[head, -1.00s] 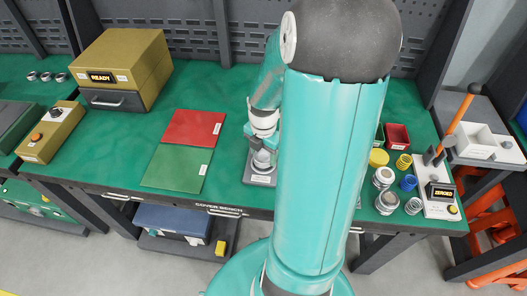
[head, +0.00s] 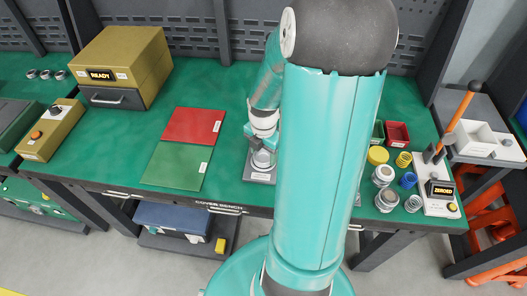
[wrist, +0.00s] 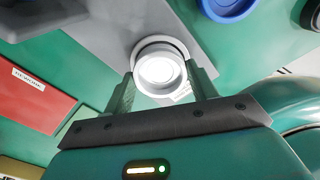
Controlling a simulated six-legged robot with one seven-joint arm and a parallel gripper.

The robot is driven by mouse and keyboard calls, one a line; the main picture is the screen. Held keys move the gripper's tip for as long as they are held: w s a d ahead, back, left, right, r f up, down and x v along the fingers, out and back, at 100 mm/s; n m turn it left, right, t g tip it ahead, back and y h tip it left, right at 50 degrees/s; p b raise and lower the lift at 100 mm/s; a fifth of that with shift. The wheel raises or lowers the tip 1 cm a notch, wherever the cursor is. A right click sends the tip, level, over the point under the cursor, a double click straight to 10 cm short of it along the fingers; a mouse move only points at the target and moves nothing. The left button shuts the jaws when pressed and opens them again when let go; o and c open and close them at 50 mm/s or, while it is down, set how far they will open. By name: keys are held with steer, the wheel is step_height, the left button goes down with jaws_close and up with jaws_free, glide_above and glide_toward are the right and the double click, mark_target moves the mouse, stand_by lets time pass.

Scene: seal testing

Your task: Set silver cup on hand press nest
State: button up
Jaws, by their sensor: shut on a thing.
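A silver cup (wrist: 160,69) with a bright round top is between the two fingers of my gripper (wrist: 162,84) in the wrist view. The fingers are shut on its sides. In the head view my gripper (head: 261,147) and the cup (head: 263,160) are low over a grey base plate (head: 258,178) with a white label. I cannot tell whether the cup touches the plate, nor whether this plate is the press nest. A device with an orange lever (head: 461,118) and a "ZEROED" display stands at the right and looks like a hand press. My arm hides the bench's middle.
Red (head: 194,126) and green (head: 175,167) mats lie left of the plate. A yellow "READY" box (head: 124,58) stands at back left. At the right are a red bin (head: 397,134), a yellow disc (head: 377,155), a blue ring (head: 408,180), springs and other silver parts (head: 387,201).

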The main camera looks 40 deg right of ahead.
steer(key=shift+f, duration=0.4)
stand_by(0.3)
steer(key=o, duration=1.1)
steer(key=shift+r, duration=0.1)
steer(key=shift+r, duration=4.45)
